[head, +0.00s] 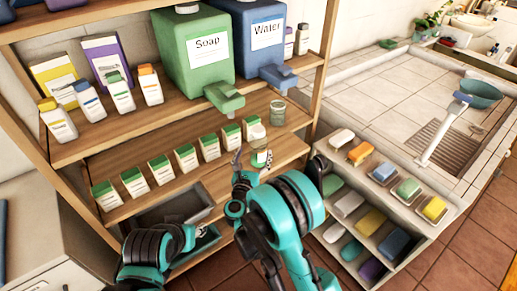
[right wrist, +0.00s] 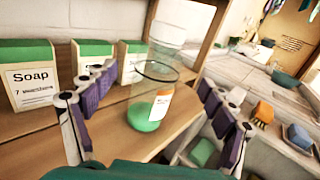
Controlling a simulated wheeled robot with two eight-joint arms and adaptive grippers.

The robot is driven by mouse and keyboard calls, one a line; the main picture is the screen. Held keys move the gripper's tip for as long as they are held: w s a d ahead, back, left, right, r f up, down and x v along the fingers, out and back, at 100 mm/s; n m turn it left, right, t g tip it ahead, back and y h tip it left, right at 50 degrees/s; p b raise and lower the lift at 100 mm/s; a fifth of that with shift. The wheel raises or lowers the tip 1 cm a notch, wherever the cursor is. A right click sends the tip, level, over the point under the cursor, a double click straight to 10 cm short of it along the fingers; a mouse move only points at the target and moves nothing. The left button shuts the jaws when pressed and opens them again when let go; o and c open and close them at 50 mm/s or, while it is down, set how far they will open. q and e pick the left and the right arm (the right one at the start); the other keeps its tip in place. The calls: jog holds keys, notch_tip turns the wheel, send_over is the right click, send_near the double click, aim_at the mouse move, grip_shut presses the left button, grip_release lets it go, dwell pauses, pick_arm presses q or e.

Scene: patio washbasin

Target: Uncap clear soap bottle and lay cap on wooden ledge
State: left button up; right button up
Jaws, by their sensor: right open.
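A clear bottle (right wrist: 145,118) with green liquid at its bottom and an orange-and-white label stands at the edge of a wooden ledge (right wrist: 60,150). A pale, whitish top (right wrist: 167,36) shows above its rim; I cannot tell whether it sits on the bottle. In the head view the bottle (head: 262,158) is partly hidden by my right gripper (head: 252,167). In the right wrist view my right gripper (right wrist: 155,82) is open, with its fingers on either side of the bottle, apparently not touching it. My left gripper (head: 200,226) is low at the left, over a grey bin; its jaws are unclear.
A row of green-topped soap cartons (head: 183,158) stands left of the bottle. A green soap dispenser (head: 195,50) and a blue water dispenser (head: 262,40) stand above, with a glass jar (head: 277,112) below them. Soap bars fill a rack (head: 385,190) at right.

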aim_at(259, 143)
jog(key=shift+f+m, duration=0.4)
jog(key=shift+f, duration=0.2)
jog(key=shift+w+d+f, duration=0.15)
jog(key=shift+w, duration=0.1)
jog(key=b+x, duration=0.1)
jog(key=x, duration=0.3)
jog(key=b+x, duration=0.1)
jog(key=x, duration=0.2)
jog(key=shift+f+b, duration=0.3)
jog(key=shift+r, duration=0.1)
jog(key=c, duration=1.3)
